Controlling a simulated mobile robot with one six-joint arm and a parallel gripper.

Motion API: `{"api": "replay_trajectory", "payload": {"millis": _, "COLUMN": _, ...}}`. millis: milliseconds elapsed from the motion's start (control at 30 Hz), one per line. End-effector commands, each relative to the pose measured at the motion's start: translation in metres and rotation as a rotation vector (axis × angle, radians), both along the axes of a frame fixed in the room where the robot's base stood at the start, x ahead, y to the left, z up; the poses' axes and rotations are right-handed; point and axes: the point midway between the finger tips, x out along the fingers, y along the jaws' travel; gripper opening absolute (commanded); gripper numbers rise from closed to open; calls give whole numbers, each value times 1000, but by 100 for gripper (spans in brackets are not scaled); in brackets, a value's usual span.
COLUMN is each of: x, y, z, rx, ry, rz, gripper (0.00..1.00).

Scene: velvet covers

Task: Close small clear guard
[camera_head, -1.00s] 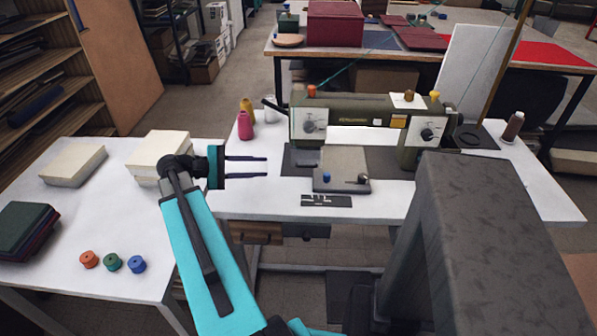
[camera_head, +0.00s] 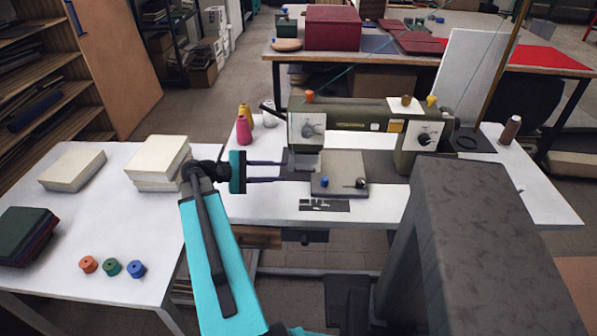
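An olive-green sewing machine (camera_head: 362,115) stands on the white table. A small pale see-through piece (camera_head: 306,160), which looks like the clear guard, shows below the machine's left head; its exact tilt is too small to tell. My gripper (camera_head: 285,171) reaches in from the left with its two thin dark fingers level and apart, nothing visible between them. Its tips are just left of the guard, over the left edge of the dark machine bed. I cannot tell whether they touch anything.
A grey plate (camera_head: 337,188) with a blue knob (camera_head: 325,181) lies in front of the guard. Pink thread cone (camera_head: 243,130) and other cones stand behind my gripper. Stacked cream blocks (camera_head: 157,160) are at left.

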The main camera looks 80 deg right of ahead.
Motion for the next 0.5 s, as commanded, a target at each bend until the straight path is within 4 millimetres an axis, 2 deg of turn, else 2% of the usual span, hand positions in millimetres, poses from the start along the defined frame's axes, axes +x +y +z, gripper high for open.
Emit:
{"api": "replay_trajectory", "payload": {"millis": 300, "x": -38, "y": -18, "z": -9, "rx": 1, "ry": 0, "rz": -3, "gripper": 26}}
{"api": "replay_trajectory", "payload": {"millis": 500, "x": -56, "y": -27, "z": -13, "rx": 0, "ry": -1, "rz": -2, "gripper": 26}}
